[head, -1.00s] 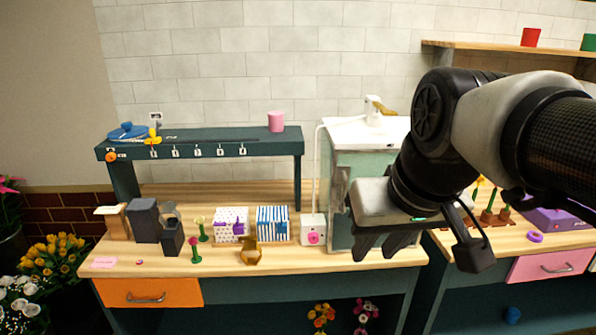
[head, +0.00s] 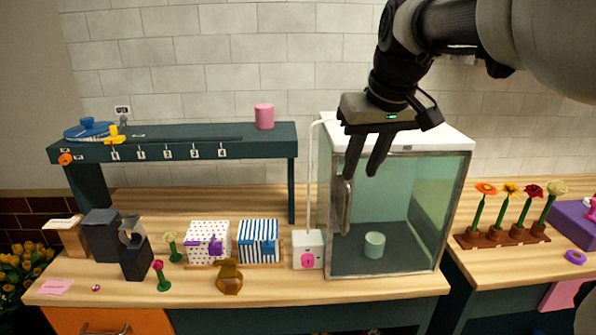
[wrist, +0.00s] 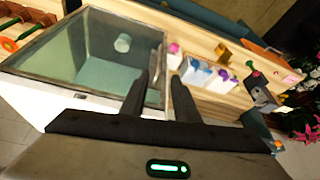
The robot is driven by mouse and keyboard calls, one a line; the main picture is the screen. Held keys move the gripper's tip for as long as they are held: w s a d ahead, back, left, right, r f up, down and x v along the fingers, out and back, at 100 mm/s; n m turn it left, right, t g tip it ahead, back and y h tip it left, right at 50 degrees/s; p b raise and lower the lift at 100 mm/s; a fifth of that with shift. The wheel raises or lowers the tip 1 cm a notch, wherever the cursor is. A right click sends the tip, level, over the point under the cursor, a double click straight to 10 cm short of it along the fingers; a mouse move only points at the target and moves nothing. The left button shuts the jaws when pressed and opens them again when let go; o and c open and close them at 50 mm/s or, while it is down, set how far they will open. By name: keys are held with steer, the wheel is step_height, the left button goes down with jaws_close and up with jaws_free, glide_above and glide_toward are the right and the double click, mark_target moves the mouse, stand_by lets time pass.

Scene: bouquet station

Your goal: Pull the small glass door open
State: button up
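The glass cabinet (head: 325,175) with a white top stands on the wooden counter. Its small glass door (head: 405,215) faces front and looks shut in its metal frame. The upright metal handle (head: 346,205) is at the door's left edge. My gripper (head: 362,177) points down at the upper front of the cabinet, by the handle's top end. Its two fingers are apart with nothing between them. In the wrist view, the handle (wrist: 155,66) lies just beyond the gap between the fingertips; I cannot tell if they touch it.
A pale green cup (head: 374,245) is inside the cabinet. A white box with a pink button (head: 308,250) stands just left of it, near striped (head: 258,241) and dotted boxes (head: 208,242). A rack of flowers (head: 502,236) stands to the right.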

mark_target(349, 199)
steer(key=b+x, duration=0.1)
steer(key=x, duration=1.1)
steer(key=shift+w+f, duration=0.2)
steer(key=shift+f, duration=0.1)
jaws_close()
